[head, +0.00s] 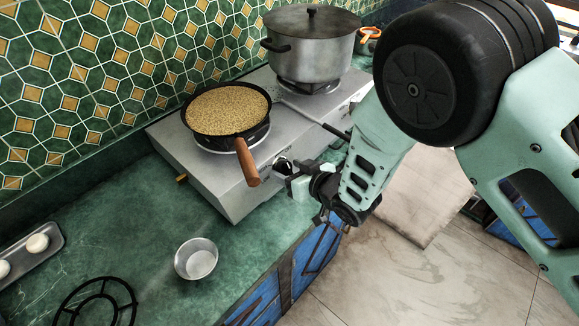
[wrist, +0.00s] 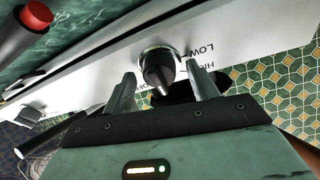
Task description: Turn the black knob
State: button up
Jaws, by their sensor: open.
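The black knob (wrist: 158,70) sits on the front panel of the gas hotplate, with "LOW" and "HIGH" printed beside it in the wrist view. My gripper (wrist: 163,82) is open, with one finger on each side of the knob and a visible gap to both. In the head view my gripper (head: 290,178) is at the front face of the silver hotplate (head: 215,187), just right of the pan handle. The knob is mostly hidden there by the gripper.
A pan (head: 225,109) of grainy food stands on the near burner, its wooden handle (head: 246,160) jutting over the front edge close to my gripper. A large lidded pot (head: 312,50) stands on the far burner. A metal bowl (head: 196,259) and black trivet (head: 97,304) are on the green counter.

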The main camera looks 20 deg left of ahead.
jog(key=shift+w+a, duration=0.1)
jog(key=shift+a, duration=0.05)
jog(key=c, duration=1)
jog(key=shift+f, duration=0.1)
